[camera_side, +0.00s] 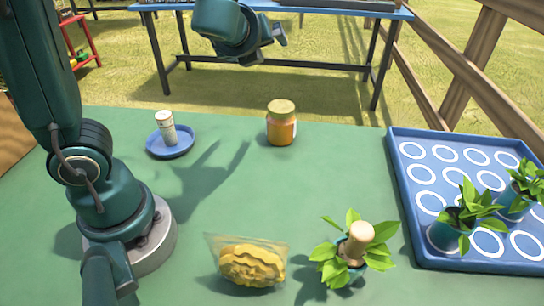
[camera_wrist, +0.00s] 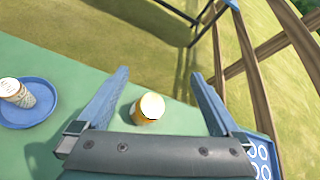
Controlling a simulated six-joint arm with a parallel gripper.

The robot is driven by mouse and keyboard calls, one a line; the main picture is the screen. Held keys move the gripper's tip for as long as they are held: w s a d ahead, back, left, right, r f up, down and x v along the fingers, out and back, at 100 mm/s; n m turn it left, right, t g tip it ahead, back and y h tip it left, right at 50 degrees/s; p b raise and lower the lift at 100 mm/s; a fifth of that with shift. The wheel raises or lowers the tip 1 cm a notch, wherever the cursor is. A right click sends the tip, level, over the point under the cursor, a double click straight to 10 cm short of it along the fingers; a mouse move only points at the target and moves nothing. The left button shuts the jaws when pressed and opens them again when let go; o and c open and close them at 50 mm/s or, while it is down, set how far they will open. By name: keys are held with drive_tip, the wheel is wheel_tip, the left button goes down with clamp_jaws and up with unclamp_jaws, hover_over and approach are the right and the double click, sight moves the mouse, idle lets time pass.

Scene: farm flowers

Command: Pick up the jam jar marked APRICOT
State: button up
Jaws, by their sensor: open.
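One jam jar (camera_side: 281,123) with orange contents and a yellowish lid stands upright near the far edge of the green table. Part of a pale label shows on its right side, but I cannot read it. My gripper (camera_side: 262,45) is high above the table, up and to the left of the jar in the side view. In the wrist view the jar (camera_wrist: 149,108) shows between the two spread fingers of my gripper (camera_wrist: 160,88), well below them. The fingers are open and empty.
A blue saucer (camera_side: 158,150) with a pale cylinder (camera_side: 166,127) stands left of the jar. A bag of yellow pieces (camera_side: 250,265) and a potted plant (camera_side: 335,265) with a wooden-handled thing are in front. A blue tray (camera_side: 405,190) with plants is at right. The middle table is clear.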

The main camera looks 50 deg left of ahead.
sight(284, 105)
drive_tip(key=w+f+m, duration=0.1)
drive_tip(key=f+m, duration=0.1)
drive_tip(key=f, duration=0.2)
drive_tip(key=w+f+m+t, duration=0.1)
drive_tip(key=f+m, duration=0.1)
drive_tip(key=f, duration=0.3)
drive_tip(key=w+d+f+m, duration=0.1)
drive_tip(key=w+f, duration=0.1)
drive_tip(key=f, duration=0.2)
drive_tip(key=shift+d+f+m+t, duration=0.1)
drive_tip(key=shift+f+m+t, duration=0.2)
drive_tip(key=shift+f+m, duration=0.1)
drive_tip(key=shift+x, duration=2.55)
drive_tip(key=shift+d, duration=0.1)
clamp_jaws()
